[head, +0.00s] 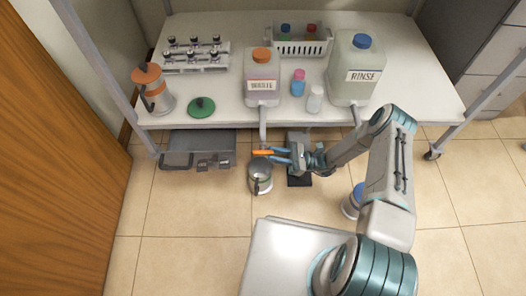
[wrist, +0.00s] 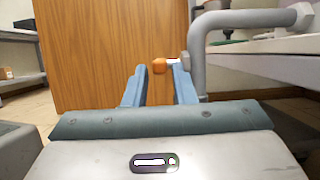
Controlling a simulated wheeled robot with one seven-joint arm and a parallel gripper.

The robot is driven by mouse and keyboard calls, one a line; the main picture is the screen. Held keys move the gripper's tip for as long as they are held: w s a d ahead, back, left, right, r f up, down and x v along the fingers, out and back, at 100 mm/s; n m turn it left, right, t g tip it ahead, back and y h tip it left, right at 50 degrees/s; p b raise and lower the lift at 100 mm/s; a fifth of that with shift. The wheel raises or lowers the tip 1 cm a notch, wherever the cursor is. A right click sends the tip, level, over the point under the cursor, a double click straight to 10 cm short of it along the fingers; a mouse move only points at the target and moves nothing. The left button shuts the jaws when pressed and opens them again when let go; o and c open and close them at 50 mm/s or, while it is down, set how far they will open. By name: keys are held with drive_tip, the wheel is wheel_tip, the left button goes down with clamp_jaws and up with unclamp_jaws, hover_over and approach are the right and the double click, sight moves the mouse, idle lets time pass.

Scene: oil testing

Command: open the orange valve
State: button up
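The orange valve handle (head: 262,152) sits at the lower end of the grey pipe (head: 263,125) below the waste jug (head: 262,80), at the table's front. My gripper (head: 276,155) reaches it from the right with blue fingers spread apart. In the wrist view, the orange handle (wrist: 160,66) shows between the two fingertips (wrist: 160,75), closer to the right one. The grey pipe (wrist: 197,60) stands just beside the right finger. I cannot tell whether a finger touches the handle or the pipe.
A grey open container (head: 261,180) stands below the valve. The rinse jug (head: 355,75) is on the table (head: 225,115) at right. A blue-topped container (head: 352,203) stands on the floor behind my arm. A wooden door (head: 55,150) is at left.

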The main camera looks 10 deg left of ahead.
sight(260, 151)
drive_tip(key=shift+x, duration=2.4)
clamp_jaws()
